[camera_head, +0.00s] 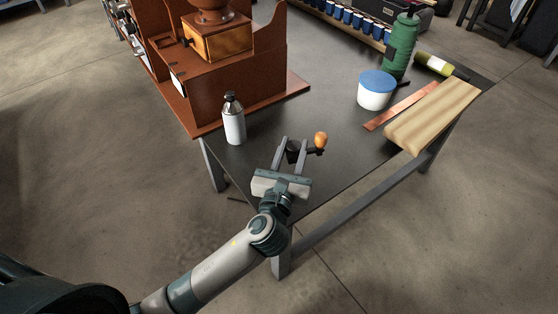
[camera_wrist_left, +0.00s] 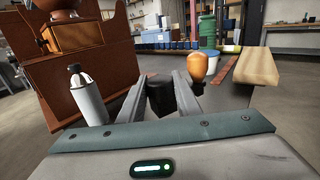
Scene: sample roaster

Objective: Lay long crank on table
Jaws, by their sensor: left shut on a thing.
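The long crank (camera_head: 313,151) has a dark hub and arm and an orange wooden knob. It is over the near part of the dark table (camera_head: 337,85). My left gripper (camera_head: 292,147) is shut on the crank's dark hub, with one finger on each side. In the left wrist view the hub (camera_wrist_left: 160,97) sits between the fingers, and the orange knob (camera_wrist_left: 198,67) stands up to the right of them. I cannot tell whether the crank touches the tabletop. My right gripper is not in view.
A white bottle with a black cap (camera_head: 234,122) stands left of the gripper. A wooden grinder (camera_head: 217,38) is on a brown stand behind it. A white tub with blue lid (camera_head: 376,90), green bottle (camera_head: 400,48), copper strip (camera_head: 401,106) and wooden board (camera_head: 432,117) lie right.

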